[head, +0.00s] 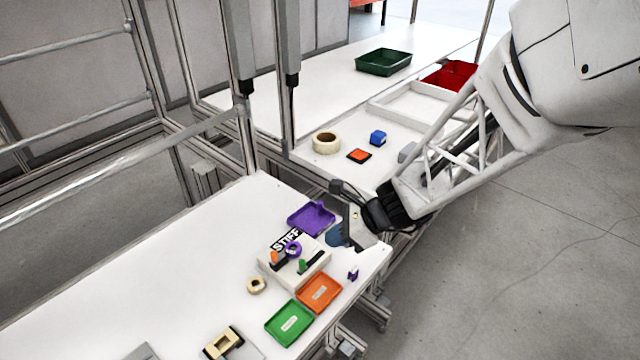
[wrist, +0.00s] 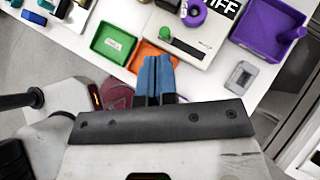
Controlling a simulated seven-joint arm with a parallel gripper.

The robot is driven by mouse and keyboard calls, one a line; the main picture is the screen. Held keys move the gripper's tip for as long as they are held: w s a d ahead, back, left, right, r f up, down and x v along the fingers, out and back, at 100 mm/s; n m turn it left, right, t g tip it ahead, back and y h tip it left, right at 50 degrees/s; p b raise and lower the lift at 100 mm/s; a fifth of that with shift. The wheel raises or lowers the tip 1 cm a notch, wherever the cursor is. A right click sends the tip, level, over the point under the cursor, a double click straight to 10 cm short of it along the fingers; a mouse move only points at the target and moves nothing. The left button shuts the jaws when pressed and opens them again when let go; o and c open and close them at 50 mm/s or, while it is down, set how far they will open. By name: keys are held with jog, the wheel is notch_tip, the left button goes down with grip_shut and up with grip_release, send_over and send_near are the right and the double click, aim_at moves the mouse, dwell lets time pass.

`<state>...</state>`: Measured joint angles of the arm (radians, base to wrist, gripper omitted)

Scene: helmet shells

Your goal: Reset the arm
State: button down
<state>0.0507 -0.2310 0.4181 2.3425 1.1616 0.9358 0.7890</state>
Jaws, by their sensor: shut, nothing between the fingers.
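My gripper (head: 338,236) is above the right end of the near white table, beside a white box and a purple tray. In the wrist view its blue fingers (wrist: 156,78) are together with nothing between them. My arm reaches in from the upper right in the head view.
Near my gripper are the white box (head: 312,272) marked STIFF, the purple tray (head: 318,220), the orange tray (head: 319,292) and the green tray (head: 289,323). Metal posts (head: 284,100) stand between the tables.

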jog(key=shift+r, duration=0.1)
dwell(0.3)
jog(key=s+d+r+n+h, duration=0.4)
jog(key=s+d+r+n, duration=0.1)
jog(key=s+r+n, duration=0.3)
jog(key=s+d+r+n+t+h, duration=0.1)
jog(key=s+d+r+n+h, duration=0.4)
jog(key=n, duration=0.6)
notch_tip(320, 180, up, 3)
jog(key=s+d, duration=0.1)
jog(key=s, duration=0.1)
jog(key=shift+s+r+n+h, duration=0.2)
jog(key=shift+s+n+h, duration=0.1)
jog(key=shift+s, duration=0.05)
